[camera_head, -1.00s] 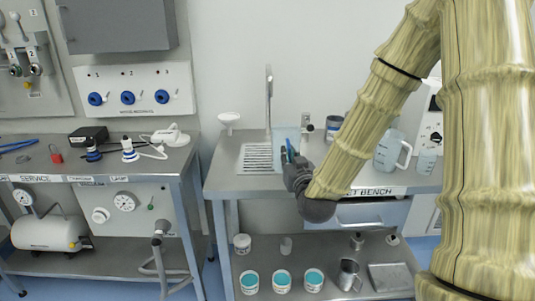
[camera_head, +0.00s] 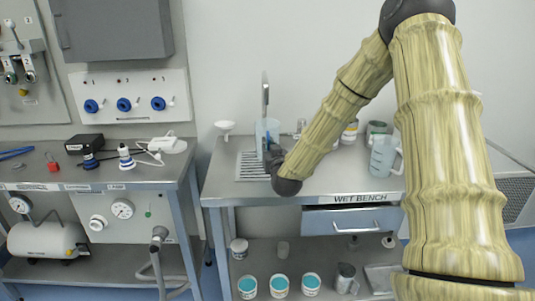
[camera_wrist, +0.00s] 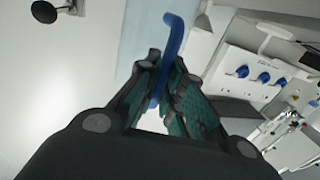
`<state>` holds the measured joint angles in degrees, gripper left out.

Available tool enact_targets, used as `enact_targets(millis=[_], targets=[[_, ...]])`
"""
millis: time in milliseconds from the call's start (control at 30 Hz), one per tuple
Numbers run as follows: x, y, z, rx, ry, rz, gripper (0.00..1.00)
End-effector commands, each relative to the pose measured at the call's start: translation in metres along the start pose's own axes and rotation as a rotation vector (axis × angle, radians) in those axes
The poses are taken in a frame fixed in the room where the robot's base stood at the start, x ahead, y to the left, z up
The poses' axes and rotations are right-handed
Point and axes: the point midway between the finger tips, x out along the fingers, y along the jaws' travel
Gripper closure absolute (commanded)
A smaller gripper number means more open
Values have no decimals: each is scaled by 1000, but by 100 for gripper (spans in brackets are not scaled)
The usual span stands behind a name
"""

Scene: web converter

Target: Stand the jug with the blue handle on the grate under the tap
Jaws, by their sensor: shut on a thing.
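The translucent pale jug (camera_head: 270,127) is upright at the tap, over the right part of the grate. Its blue handle (camera_wrist: 172,38) stands between my fingers in the wrist view. My gripper (camera_head: 272,153) is shut on this handle; the gripper also shows in the wrist view (camera_wrist: 163,88). The tap (camera_head: 265,92) is a tall grey upright, overlapping the jug in the head view. The slatted grate (camera_head: 248,168) lies on the bench below. The gripper hides the jug's base, so I cannot tell whether it touches the grate.
A white funnel (camera_head: 224,127) stands left of the tap. Another translucent jug (camera_head: 383,155) and several cans stand right on the wet bench (camera_head: 330,182), behind my arm. The bench front between grate and drawer is clear. Pots with blue contents (camera_head: 279,285) stand on the lower shelf.

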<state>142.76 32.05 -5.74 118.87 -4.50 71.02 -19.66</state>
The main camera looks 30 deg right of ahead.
Motion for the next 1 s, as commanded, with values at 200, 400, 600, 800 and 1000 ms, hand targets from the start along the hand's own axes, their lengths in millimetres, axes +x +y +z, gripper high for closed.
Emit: enact_targets(millis=[200,400,600,800,1000], targets=[[9,-1,12,-1,-3,0,100],[9,-2,31,-1,-2,-1,100],[9,-2,36,0,0,-1,100],[9,-2,36,-1,0,-1,100],[9,-2,38,0,-1,-1,75]])
